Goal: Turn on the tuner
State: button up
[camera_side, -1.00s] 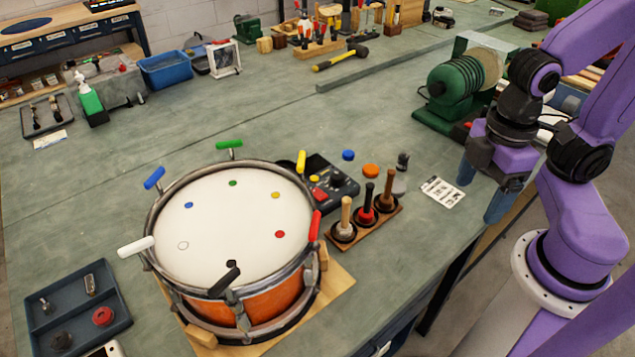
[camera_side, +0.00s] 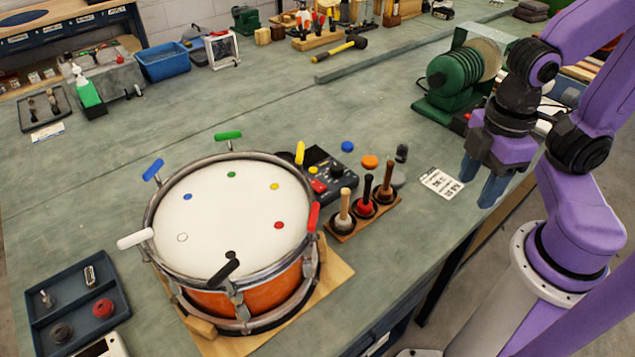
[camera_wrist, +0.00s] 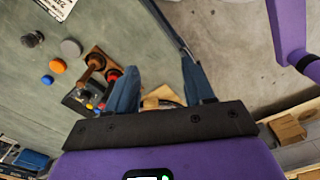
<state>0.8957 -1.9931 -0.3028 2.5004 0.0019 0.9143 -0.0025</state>
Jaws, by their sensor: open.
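A dark box with a knob, a small screen and a red button (camera_side: 320,186) sits on the bench behind the drum's right rim; it looks like the tuner (camera_side: 338,172), though I read no label. Part of it also shows in the wrist view (camera_wrist: 73,104), behind the wooden-handled tools. Whether it is lit I cannot tell. My gripper (camera_side: 480,184) is open and empty, fingers pointing down near the bench's right edge, right of the white printed card and well apart from the tuner. Both fingers show in the wrist view (camera_wrist: 163,90).
The drum (camera_side: 232,210), with coloured key handles around its rim, stands left of the tuner. A wooden rack (camera_side: 385,212) with three upright handles stands between tuner and gripper. Blue and orange discs (camera_side: 370,162) lie behind it. A green grinder (camera_side: 458,80) stands behind my gripper.

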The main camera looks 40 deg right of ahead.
jog(key=shift+w+a, duration=0.15)
jog(key=shift+w, duration=0.15)
jog(key=c, duration=0.5)
jog(key=shift+n, duration=0.5)
jog(key=w+a, duration=0.1)
jog(key=w, duration=0.1)
jog(key=w+a, duration=0.1)
jog(key=w+a+r, duration=0.1)
jog(key=w, duration=0.1)
jog(key=shift+w+a, duration=0.25)
jog(key=shift+w, duration=0.05)
grip_shut()
jog(key=w+a+f+n, duration=0.1)
jog(key=w+a+n, duration=0.1)
jog(key=w, duration=1)
jog(key=w+a+f+n+g, duration=0.1)
jog(key=w+a+f+n, duration=0.1)
jog(key=w, duration=1)
jog(key=shift+w+a+g, duration=0.15)
jog(key=shift+w+g, duration=0.15)
jog(key=shift+w, duration=0.1)
